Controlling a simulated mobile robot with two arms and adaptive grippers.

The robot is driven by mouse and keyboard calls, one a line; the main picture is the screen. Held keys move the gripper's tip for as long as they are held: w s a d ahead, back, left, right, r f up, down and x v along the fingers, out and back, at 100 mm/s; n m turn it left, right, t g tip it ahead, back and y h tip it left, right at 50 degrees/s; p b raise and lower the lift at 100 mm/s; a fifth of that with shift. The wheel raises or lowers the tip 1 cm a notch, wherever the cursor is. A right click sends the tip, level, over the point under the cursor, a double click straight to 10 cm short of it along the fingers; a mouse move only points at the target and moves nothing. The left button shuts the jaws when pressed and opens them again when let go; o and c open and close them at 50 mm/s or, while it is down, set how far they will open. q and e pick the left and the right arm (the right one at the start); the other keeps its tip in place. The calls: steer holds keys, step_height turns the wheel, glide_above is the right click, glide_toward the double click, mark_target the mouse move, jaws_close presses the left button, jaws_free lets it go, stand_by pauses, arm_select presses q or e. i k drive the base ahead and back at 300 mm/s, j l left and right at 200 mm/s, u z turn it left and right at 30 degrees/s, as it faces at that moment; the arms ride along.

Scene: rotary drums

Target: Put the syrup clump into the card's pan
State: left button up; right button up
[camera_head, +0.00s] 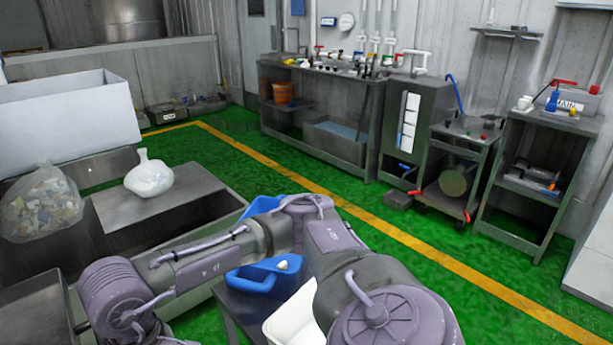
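A blue pan-like container (250,281) sits low in front of me, partly hidden behind my arm links. A small pale lump (282,265) shows at its right side; I cannot tell whether it is the syrup clump. A white open container (291,322) stands just in front of the blue one, its right side hidden by my arm. More blue (262,204) shows behind my arm; I cannot tell whether it is a separate container. No card is readable. My purple-grey arm links cross the lower middle, and neither gripper's fingers can be seen.
A white knotted bag (149,174) rests on a steel box (150,210) at left. A clear bag of scraps (42,203) and a large pale bin (65,125) are beside it. Benches (320,142) and a cart (455,185) line the back. Green floor between is clear.

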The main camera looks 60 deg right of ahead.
mark_target(263, 264)
steer(key=k+l+u, duration=0.2)
steer(key=k+l, duration=0.3)
steer(key=k+l+u, duration=0.25)
steer(key=k+l, duration=0.15)
steer(key=k, duration=0.3)
steer(key=l+u, duration=0.1)
steer(key=l, duration=0.85)
steer(key=i, duration=0.4)
